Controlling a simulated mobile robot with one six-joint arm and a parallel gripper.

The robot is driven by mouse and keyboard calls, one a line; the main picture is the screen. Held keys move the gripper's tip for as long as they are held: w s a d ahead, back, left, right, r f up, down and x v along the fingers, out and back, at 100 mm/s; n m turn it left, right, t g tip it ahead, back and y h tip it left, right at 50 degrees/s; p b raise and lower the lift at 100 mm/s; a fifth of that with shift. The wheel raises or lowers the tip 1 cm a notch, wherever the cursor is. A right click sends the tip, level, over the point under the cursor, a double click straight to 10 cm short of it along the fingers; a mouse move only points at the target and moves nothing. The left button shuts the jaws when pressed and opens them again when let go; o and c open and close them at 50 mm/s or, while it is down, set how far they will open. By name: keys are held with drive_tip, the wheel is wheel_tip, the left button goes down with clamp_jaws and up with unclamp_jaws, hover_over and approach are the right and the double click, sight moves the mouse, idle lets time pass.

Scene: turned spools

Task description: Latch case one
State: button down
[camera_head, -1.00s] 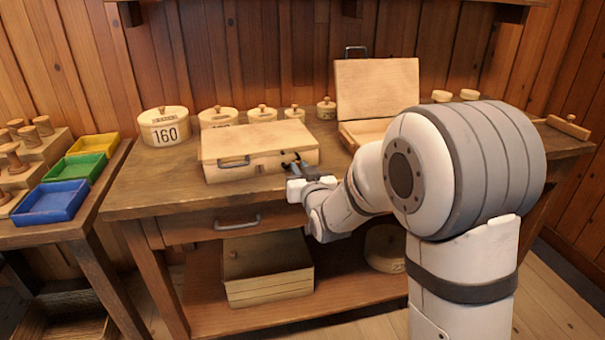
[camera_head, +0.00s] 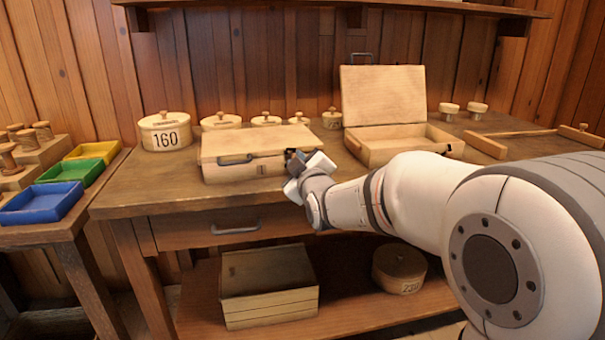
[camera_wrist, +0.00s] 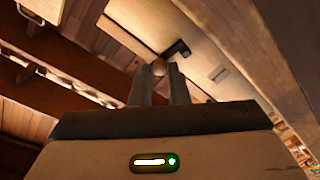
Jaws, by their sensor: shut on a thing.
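The closed wooden case (camera_head: 225,171) stands on the bench, with a dark handle (camera_head: 235,159) and a small dark mark (camera_head: 262,170) on its front. Its lid (camera_head: 255,140) looks down; I cannot tell whether a thin gap remains. My gripper (camera_head: 293,155) is at the right part of the case front and hides the latch area there. In the wrist view my gripper (camera_wrist: 160,82) is shut on a small round knob (camera_wrist: 159,68) between its fingertips. A dark fitting (camera_wrist: 178,48) and the mark (camera_wrist: 219,73) show on the case face beyond.
A second case (camera_head: 384,150) stands open to the right. Round lidded boxes, one marked 160 (camera_head: 166,133), line the back. Coloured trays (camera_head: 41,204) are on the left table. A drawer handle (camera_head: 236,228) is below.

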drive_tip(key=shift+s+a+n+b, duration=0.1)
drive_tip(key=shift+a+n+b, duration=0.15)
drive_tip(key=shift+n+b, duration=0.5)
drive_tip(key=shift+r+n, duration=0.1)
drive_tip(key=shift+n, duration=0.15)
drive_tip(key=c, duration=1.4)
unclamp_jaws()
drive_tip(key=p+v, duration=0.1)
drive_tip(key=v, duration=0.6)
drive_tip(key=shift+s+d, duration=0.1)
drive_tip(key=shift+s, duration=0.3)
drive_tip(key=shift+p, duration=0.3)
